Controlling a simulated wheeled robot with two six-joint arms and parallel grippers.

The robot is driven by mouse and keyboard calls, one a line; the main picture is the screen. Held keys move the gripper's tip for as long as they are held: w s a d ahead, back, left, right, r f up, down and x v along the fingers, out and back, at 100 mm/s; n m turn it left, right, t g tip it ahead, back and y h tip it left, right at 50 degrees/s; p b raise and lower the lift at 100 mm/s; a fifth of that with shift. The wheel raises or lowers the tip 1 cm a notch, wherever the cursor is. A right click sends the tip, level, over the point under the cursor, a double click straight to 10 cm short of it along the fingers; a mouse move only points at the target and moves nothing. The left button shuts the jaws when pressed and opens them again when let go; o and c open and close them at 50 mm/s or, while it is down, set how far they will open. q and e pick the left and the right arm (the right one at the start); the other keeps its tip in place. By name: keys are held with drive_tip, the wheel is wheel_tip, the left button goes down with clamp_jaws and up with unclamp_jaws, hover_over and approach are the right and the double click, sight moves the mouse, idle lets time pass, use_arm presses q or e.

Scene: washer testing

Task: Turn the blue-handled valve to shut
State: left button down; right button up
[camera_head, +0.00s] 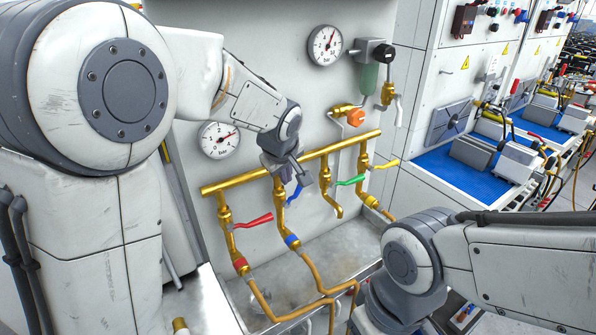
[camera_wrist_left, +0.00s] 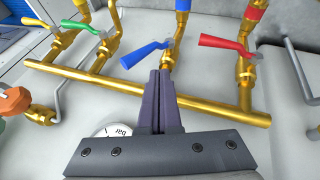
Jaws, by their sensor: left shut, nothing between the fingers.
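The blue valve handle (camera_head: 296,194) is on a brass branch pipe under the brass manifold. In the left wrist view the blue handle (camera_wrist_left: 144,55) points left and slightly down from its stem, at a slant across its pipe. My left gripper (camera_head: 303,180) hangs from the upper left, right at the handle and partly in front of the valve. In the left wrist view its fingers (camera_wrist_left: 160,74) are together and empty, their tips beside the handle near its stem. I cannot tell whether they touch it. My right arm is at the lower right, but its gripper does not show.
A red handle (camera_head: 254,221) is left of the blue one; green (camera_head: 350,181) and yellow (camera_head: 386,165) handles are to the right. The brass manifold (camera_head: 237,181) runs close above. Gauges (camera_head: 325,45) are on the panel; a metal basin (camera_head: 330,243) lies below.

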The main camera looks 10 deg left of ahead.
sight(297, 190)
use_arm(q)
drive_tip(key=w+d+f, duration=0.1)
drive_tip(key=w+d+f+p, duration=0.1)
drive_tip(key=w, duration=0.1)
drive_tip(key=shift+w+f+p, duration=0.15)
drive_tip(key=shift+f+p, duration=0.05)
drive_tip(key=shift+p, duration=0.1)
idle(0.3)
